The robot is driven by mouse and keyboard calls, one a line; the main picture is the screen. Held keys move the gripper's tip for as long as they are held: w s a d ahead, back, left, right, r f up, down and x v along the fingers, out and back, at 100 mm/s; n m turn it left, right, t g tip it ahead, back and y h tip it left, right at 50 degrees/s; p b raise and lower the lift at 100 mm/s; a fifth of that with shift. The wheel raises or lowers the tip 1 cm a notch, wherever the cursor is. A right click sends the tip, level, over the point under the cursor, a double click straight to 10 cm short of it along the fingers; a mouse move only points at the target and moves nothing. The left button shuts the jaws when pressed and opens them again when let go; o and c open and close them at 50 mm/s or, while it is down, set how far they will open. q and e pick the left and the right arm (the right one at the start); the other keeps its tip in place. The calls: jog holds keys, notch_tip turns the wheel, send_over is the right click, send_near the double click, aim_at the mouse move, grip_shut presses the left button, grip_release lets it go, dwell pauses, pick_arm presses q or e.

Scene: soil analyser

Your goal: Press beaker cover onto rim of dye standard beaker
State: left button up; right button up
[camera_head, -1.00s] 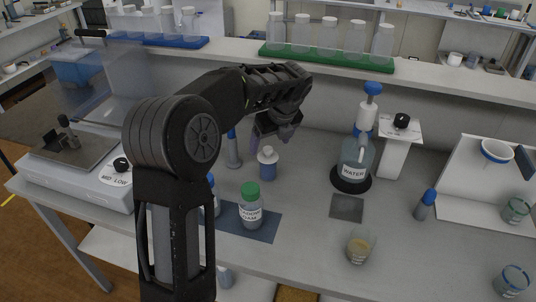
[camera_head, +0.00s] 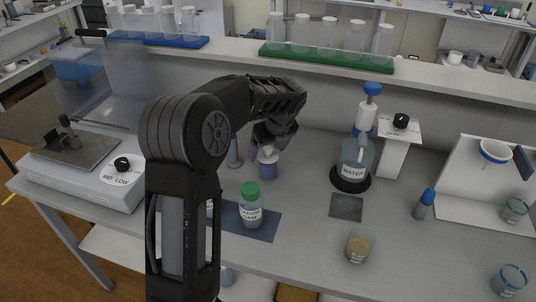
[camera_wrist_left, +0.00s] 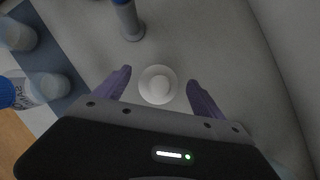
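A small vessel with blue contents (camera_head: 268,171) stands on the bench, topped by a white round cover with a knob (camera_wrist_left: 158,84); it looks like the dye standard beaker and its cover, but I can read no label. Whether the cover is pressed fully onto the rim cannot be told. My left gripper (camera_head: 270,147) is directly above it and partly hides the cover in the head view. In the left wrist view its two purple fingers (camera_wrist_left: 158,88) are spread on either side of the cover, with gaps. My right gripper is not in view.
A green-capped bottle (camera_head: 251,207) stands on a dark blue mat (camera_head: 267,222) in front. A grey-blue tube (camera_head: 235,152) stands close to the left. The water bottle (camera_head: 353,170) and a beaker with yellowish contents (camera_head: 359,247) are to the right. A rack shelf (camera_head: 330,72) runs behind.

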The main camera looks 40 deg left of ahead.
pick_arm(q)
grip_shut()
dwell(0.7)
